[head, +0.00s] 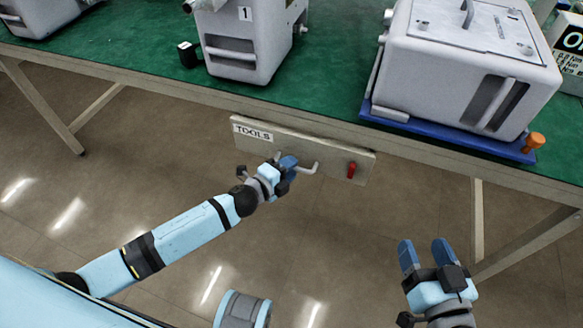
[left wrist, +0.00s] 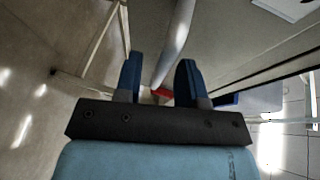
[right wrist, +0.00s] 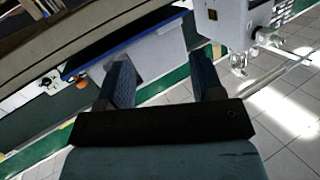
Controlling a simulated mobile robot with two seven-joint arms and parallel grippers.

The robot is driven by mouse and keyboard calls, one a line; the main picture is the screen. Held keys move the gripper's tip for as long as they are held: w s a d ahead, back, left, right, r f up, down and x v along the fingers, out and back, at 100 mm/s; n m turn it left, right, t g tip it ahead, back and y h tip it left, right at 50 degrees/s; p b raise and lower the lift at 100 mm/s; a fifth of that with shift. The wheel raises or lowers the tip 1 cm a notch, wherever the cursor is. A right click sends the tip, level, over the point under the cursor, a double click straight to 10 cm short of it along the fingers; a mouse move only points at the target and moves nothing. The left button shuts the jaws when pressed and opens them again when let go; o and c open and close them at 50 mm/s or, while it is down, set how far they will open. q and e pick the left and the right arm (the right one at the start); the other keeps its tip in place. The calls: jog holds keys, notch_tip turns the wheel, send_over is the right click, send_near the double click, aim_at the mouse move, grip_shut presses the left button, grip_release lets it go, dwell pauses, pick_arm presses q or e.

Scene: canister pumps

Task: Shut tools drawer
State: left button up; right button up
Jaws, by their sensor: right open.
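The tools drawer (head: 308,141) has a grey front with a "TOOLS" label, under the table's front edge. No drawer interior shows in the head view; I cannot tell how large any gap behind the front is. Its pale bar handle (head: 312,168) is partly hidden by my left gripper (head: 286,168). In the left wrist view, my left gripper's fingers (left wrist: 159,82) stand apart, with the handle (left wrist: 177,45) running across the space between them; contact cannot be told. My right gripper (head: 424,252) is open and empty, right of the drawer and away from it.
A red knob (head: 351,170) sits on the drawer front's right side. The green table (head: 330,75) above bears a pump unit marked 1 (head: 248,45) and a larger white unit (head: 470,65) on a blue tray (head: 440,126). Table legs stand left and right; the floor before the drawer is clear.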

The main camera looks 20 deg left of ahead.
aim_at(295, 156)
pick_arm(q)
jog(key=shift+w+d, duration=0.25)
jog(key=shift+w, duration=0.25)
pick_arm(e)
jog(key=shift+w+r, duration=0.15)
jog(key=shift+r, duration=0.25)
pick_arm(q)
grip_shut()
pick_arm(e)
jog(key=shift+f, duration=0.3)
pick_arm(q)
jog(key=w, duration=0.4)
jog(key=shift+w, duration=0.1)
jog(key=shift+r, duration=0.1)
pick_arm(e)
jog(key=shift+s+d+f+h, duration=0.1)
jog(key=shift+s+f+h, duration=0.25)
jog(key=shift+f, duration=0.35)
pick_arm(q)
grip_release()
jog(key=shift+w, duration=0.1)
pick_arm(e)
jog(key=shift+w+r, duration=0.15)
jog(key=shift+r, duration=0.15)
